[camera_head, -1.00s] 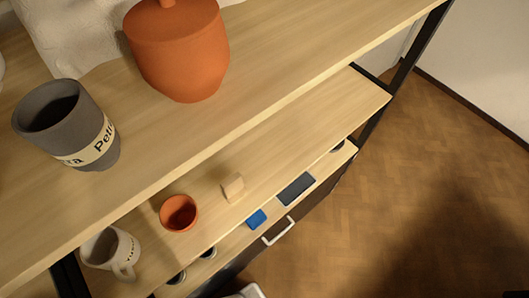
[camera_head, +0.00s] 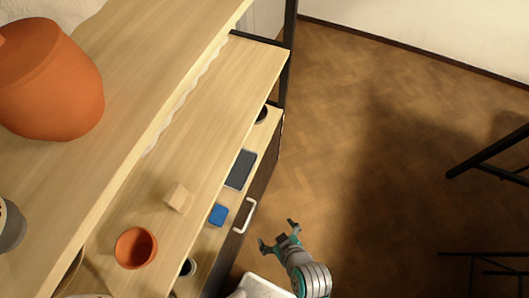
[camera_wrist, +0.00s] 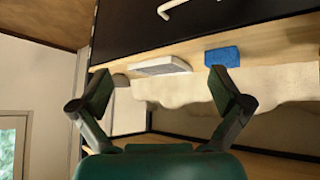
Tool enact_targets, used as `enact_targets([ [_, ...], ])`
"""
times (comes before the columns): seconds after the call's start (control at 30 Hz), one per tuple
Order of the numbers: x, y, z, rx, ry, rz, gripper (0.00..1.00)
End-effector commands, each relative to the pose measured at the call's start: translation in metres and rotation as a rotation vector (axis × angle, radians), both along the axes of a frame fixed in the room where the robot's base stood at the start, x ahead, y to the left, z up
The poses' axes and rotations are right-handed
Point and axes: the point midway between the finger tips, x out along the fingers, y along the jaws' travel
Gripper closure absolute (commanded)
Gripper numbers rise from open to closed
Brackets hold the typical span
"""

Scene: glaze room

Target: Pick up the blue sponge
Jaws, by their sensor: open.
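The blue sponge (camera_head: 218,214) lies on the lower shelf board, near its front edge, behind the white drawer handle. My gripper (camera_head: 279,234) is open and empty. It is out over the floor side, to the right of the shelf's front and apart from the sponge. In the wrist view my gripper (camera_wrist: 152,88) has its two fingers spread wide with nothing between them.
A dark flat block (camera_head: 241,169) lies beside the sponge. A small wooden block (camera_head: 178,197) and an orange cup (camera_head: 136,248) stand on the middle board. A large orange jar (camera_head: 50,80) stands on the top board. A white handle (camera_head: 245,215) juts from the front.

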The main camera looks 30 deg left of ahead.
Motion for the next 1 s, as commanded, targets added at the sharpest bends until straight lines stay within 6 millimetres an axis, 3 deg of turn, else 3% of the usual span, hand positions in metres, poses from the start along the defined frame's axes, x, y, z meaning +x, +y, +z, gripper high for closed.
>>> enact_targets([
  [0.03,0.003,0.021,0.0,-0.01,0.011,0.069,0.0],
  [0.2,-0.002,0.079,0.003,-0.06,0.056,0.298,0.0],
  [0.4,-0.016,0.128,0.014,-0.106,0.092,0.518,0.0],
  [0.63,-0.025,0.148,0.016,-0.127,0.107,0.614,0.0],
  [1.0,-0.027,0.174,-0.023,-0.127,0.107,0.614,0.0],
])
